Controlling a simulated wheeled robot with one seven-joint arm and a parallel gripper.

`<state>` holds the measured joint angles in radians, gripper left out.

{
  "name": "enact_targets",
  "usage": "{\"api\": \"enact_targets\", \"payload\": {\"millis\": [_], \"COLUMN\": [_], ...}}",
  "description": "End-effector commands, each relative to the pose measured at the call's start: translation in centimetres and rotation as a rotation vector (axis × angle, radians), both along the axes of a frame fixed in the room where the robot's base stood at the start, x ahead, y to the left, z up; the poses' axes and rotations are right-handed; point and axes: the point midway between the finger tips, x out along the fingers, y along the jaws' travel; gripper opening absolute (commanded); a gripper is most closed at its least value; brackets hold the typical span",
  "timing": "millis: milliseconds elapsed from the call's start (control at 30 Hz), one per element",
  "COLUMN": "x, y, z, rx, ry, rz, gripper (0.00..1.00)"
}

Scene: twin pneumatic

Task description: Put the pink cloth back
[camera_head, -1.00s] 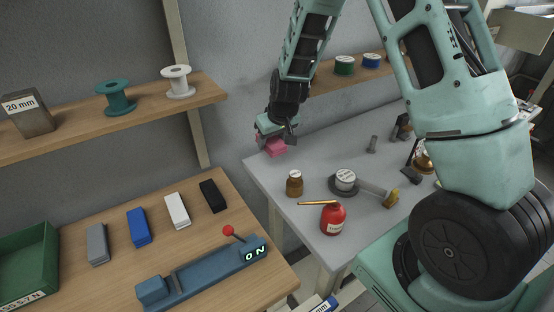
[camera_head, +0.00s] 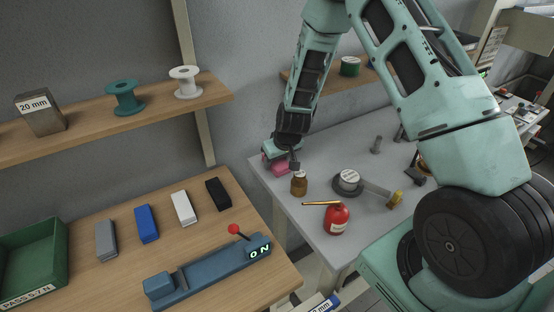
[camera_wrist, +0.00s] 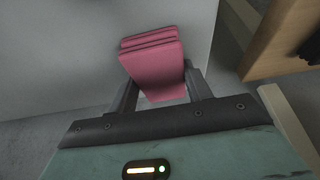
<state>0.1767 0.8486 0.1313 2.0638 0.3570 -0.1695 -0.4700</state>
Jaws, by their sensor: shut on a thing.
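The pink cloth (camera_head: 281,168) is a folded stack at the back left corner of the grey table. It also shows in the wrist view (camera_wrist: 153,68), with its folded layers between the two fingers. My gripper (camera_head: 277,161) is shut on the cloth, and my wrist (camera_head: 287,146) partly hides it in the head view. I cannot tell whether the cloth touches the table or is just above it.
A brown jar (camera_head: 299,184) stands close to the right of my gripper. The wooden bench (camera_head: 208,242) at left holds several blocks and a blue lever device (camera_head: 210,274).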

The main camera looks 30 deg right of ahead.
Motion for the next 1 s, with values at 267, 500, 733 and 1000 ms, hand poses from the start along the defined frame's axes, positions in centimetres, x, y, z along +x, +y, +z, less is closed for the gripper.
{"api": "enact_targets", "payload": {"millis": [267,500,733,1000], "x": [0.0,0.0,-1.2,-3.1], "y": [0.0,0.0,0.0,0.0], "z": [-0.1,0.5,3.3,7.9], "rx": [0.000,0.000,-0.002,-0.003], "ry": [0.000,-0.001,-0.005,-0.005], "rz": [0.000,0.001,0.002,0.001], "gripper": [0.71,0.71,0.71,0.71]}}
